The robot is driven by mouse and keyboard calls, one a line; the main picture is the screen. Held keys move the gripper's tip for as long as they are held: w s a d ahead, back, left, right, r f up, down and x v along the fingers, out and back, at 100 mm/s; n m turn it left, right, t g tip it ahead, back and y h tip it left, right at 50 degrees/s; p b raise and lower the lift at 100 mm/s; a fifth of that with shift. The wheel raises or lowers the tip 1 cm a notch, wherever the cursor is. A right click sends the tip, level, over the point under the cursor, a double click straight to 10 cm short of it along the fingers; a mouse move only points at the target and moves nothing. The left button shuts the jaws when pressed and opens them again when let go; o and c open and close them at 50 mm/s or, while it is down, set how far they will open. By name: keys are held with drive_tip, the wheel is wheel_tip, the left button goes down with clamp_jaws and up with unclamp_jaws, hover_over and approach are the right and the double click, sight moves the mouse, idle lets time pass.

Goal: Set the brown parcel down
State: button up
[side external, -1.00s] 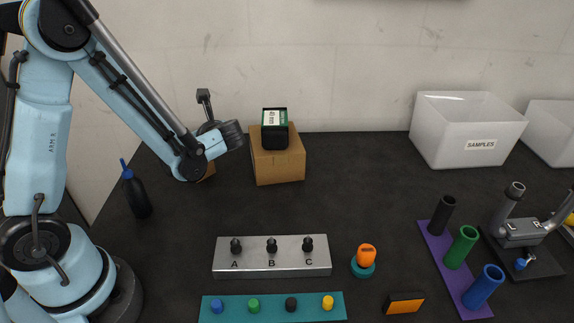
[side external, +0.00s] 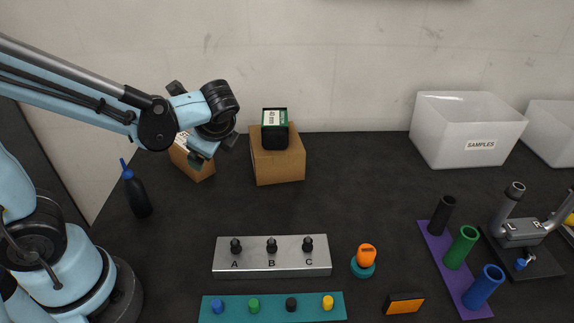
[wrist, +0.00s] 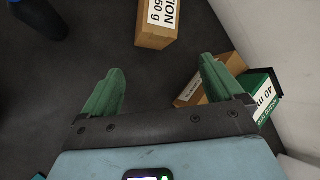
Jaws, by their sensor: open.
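My gripper (side external: 216,150) is open and empty, above the dark table near the wall; in the wrist view its two green fingers (wrist: 163,68) stand well apart. A brown box with a white label (side external: 190,162) stands on the table at the left, partly behind my gripper; the wrist view shows it at the top (wrist: 153,38), clear of the fingers. A second brown box (side external: 278,168) stands right of my gripper and also shows by the right finger (wrist: 232,64). I cannot tell which is the brown parcel.
A black-and-green box (side external: 275,130) sits on the second brown box. A dark bottle with a blue tip (side external: 136,195) stands left. A grey block with knobs (side external: 272,268) and a teal strip with coloured pegs (side external: 220,316) lie in front. A SAMPLES bin (side external: 465,150) stands right.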

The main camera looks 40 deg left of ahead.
drive_tip(key=s+d+r+n+t+h, duration=0.2)
drive_tip(key=d+n+t+h, duration=0.2)
drive_tip(key=n, duration=0.9)
drive_tip(key=d+h, duration=0.3)
drive_tip(key=shift+s+r+n+t+h, duration=0.2)
drive_tip(key=shift+s+n+t+h, duration=0.1)
drive_tip(key=shift+s, duration=0.1)
